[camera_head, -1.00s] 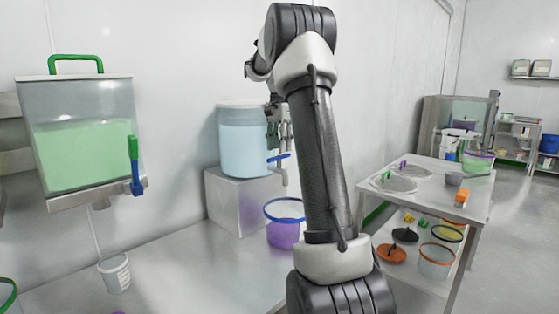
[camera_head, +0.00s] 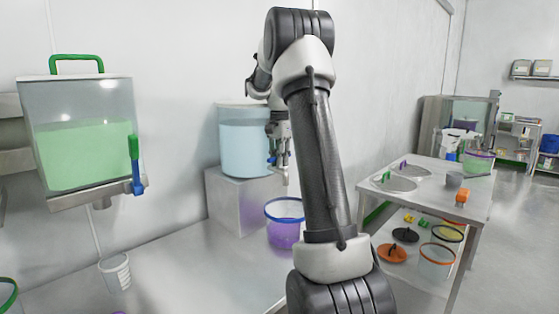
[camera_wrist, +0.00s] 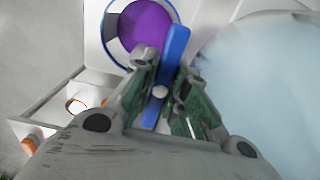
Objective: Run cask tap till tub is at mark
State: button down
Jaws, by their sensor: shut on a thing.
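The cask (camera_head: 243,142) is a clear drum of pale blue liquid on a metal block; its pale side fills the right of the wrist view (camera_wrist: 275,85). Its tap has a blue lever (camera_wrist: 174,50). My gripper (camera_wrist: 165,92) is shut on this lever, with a finger on each side. In the head view my gripper (camera_head: 275,150) is at the tap, partly hiding it. The tub (camera_head: 285,235), purple with a blue rim, stands on the bench below the tap. It also shows in the wrist view (camera_wrist: 147,26). I cannot make out a stream or the tub's mark.
A tank of green liquid (camera_head: 85,150) with a green-and-blue tap hangs at left. A small white bucket (camera_head: 116,272) is below it. A white cart (camera_head: 435,185) with lids and tubs stands at right. The bench (camera_head: 200,275) in front is mostly clear.

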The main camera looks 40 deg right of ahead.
jog(key=shift+n, duration=0.8)
jog(key=c, duration=1.4)
grip_release()
jog(key=shift+o, duration=0.2)
notch_tip(320, 180, up, 12)
